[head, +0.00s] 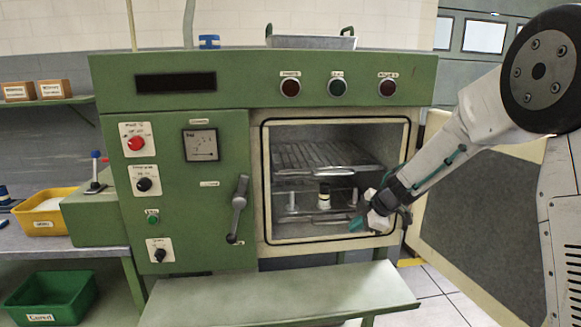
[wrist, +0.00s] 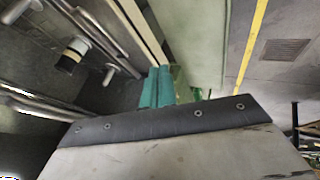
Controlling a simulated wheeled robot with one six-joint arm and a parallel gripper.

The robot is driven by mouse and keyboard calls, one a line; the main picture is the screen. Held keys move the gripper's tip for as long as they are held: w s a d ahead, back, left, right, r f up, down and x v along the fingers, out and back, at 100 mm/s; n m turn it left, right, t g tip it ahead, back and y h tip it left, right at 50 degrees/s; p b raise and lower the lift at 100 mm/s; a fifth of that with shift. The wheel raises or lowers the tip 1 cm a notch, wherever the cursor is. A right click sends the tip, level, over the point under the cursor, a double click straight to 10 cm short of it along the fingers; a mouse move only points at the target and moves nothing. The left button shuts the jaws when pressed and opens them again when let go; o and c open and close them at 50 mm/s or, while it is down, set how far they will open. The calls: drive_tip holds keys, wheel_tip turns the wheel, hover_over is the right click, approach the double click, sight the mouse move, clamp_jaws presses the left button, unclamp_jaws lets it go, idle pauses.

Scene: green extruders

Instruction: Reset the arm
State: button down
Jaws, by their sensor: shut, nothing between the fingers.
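My gripper (head: 357,224) is at the right side of the open oven chamber in the green machine (head: 222,262), near the chamber's lower right edge. In the wrist view its teal fingers (wrist: 157,88) are together with nothing between them. My arm reaches in from the right, in front of the open door. Inside the chamber, a small pale cylinder with a dark band (head: 324,197) stands on the lower rack, left of my gripper. It also shows in the wrist view (wrist: 72,56), apart from the fingers.
The open door (head: 480,215) stands to the right, behind my arm. A wire rack (head: 318,156) is above the lower rack. A pale green shelf (head: 280,292) juts out below the chamber. A yellow bin (head: 45,228) and green bin (head: 50,300) are at far left.

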drive_tip(key=w+d+r+m+t+h, duration=0.25)
drive_tip(key=d+m+t+h, duration=0.2)
drive_tip(key=d, duration=0.45)
drive_tip(key=s+d+r+m+g+h, duration=0.2)
drive_tip(key=s+d+r+m+h, duration=0.15)
drive_tip(key=s, duration=0.55)
drive_tip(key=s+d+r+m+g+h, duration=0.25)
drive_tip(key=s+d+m, duration=0.25)
drive_tip(key=s, duration=0.3)
drive_tip(key=s+a+r+m+g+y, duration=0.1)
drive_tip(key=s+a, duration=0.2)
drive_tip(key=s, duration=0.7)
drive_tip(key=s+a+r+m+g+y, duration=0.1)
drive_tip(key=s+a+r+m+y, duration=0.1)
drive_tip(key=s, duration=0.8)
drive_tip(key=s+a+r+m+g+y, duration=0.1)
drive_tip(key=s+a, duration=0.4)
drive_tip(key=s, duration=0.5)
drive_tip(key=shift+s+r+m+g+y, duration=0.3)
drive_tip(key=shift+m+g+y, duration=0.1)
drive_tip(key=shift+m+y, duration=0.25)
drive_tip(key=shift+d, duration=0.15)
